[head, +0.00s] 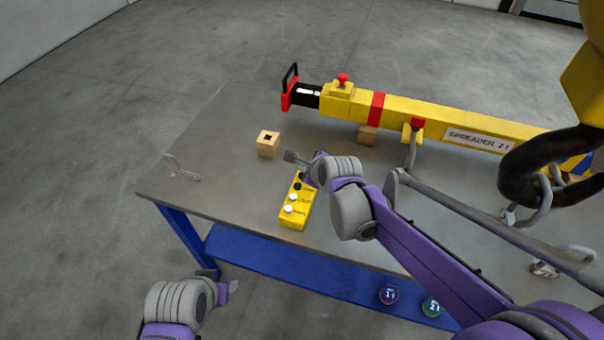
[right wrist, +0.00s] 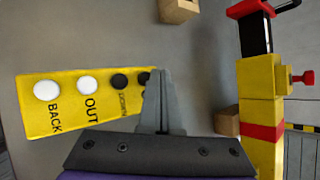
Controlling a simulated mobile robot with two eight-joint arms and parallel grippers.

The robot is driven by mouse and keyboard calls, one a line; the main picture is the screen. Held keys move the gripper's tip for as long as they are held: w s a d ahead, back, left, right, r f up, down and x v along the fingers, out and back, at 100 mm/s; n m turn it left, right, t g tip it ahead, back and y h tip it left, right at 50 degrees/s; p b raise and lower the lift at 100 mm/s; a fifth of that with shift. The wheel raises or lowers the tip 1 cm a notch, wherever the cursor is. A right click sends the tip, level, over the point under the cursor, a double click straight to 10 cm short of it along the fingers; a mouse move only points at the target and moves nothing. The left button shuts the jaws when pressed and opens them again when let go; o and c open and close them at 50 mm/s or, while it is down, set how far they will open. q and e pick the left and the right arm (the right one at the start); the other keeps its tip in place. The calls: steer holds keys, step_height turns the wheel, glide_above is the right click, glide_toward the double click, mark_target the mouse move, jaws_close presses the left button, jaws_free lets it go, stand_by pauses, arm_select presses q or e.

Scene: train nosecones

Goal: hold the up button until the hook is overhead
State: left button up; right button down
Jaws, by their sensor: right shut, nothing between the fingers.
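The yellow control box (head: 294,217) lies on the table, with white and black buttons. In the right wrist view the box (right wrist: 60,118) shows white buttons marked BACK and OUT and two black buttons, the end one partly hidden behind my fingers. My right gripper (head: 304,178) is shut and empty at the box's far end; its fingertips show over that end in the right wrist view (right wrist: 160,78). Contact with a button cannot be told. The black hook (head: 525,172) hangs under a yellow block (head: 586,85) at the right. My left gripper (head: 226,290) is low, off the table's front edge; its jaw state is unclear.
The yellow spreader beam (head: 395,112) lies along the table's back, with grey sling parts (head: 412,150) near it. A wooden block (head: 268,150) stands beyond the box. A grey bracket (head: 181,170) is at the table's left. Two round items (head: 389,294) sit on the blue lower shelf.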

steer(key=shift+f, duration=0.4)
